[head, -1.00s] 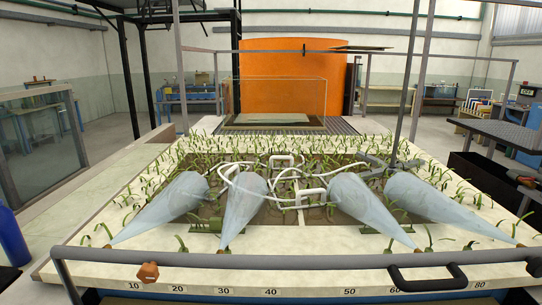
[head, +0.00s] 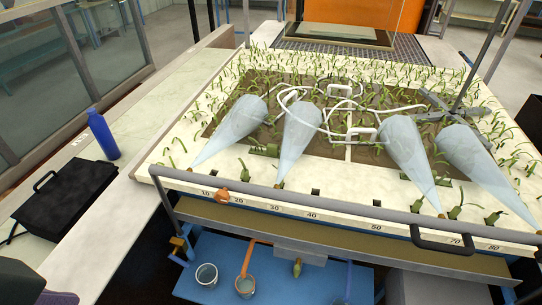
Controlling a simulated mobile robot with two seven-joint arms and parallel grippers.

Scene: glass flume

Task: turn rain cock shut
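No part is plainly marked as the rain cock, so I cannot tell which fitting it is. A small orange-brown knob (head: 222,196) sits on the front rail (head: 330,207) near the mark 20. Below the bed, an orange-brown fitting (head: 180,246) stands at the left end of the blue surface. An orange bent pipe (head: 248,258) hangs over a small bucket (head: 245,287). A brass-coloured piece (head: 297,268) hangs under a grey block. Whether any of these is open or shut does not show. Neither of my grippers is in view.
The planted bed (head: 350,190) carries several pale translucent cones and white tubing. A black handle (head: 442,242) hangs at the front right. A second bucket (head: 207,274) stands on the blue surface (head: 310,290). A blue bottle (head: 103,135) and black case (head: 66,195) stand at left.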

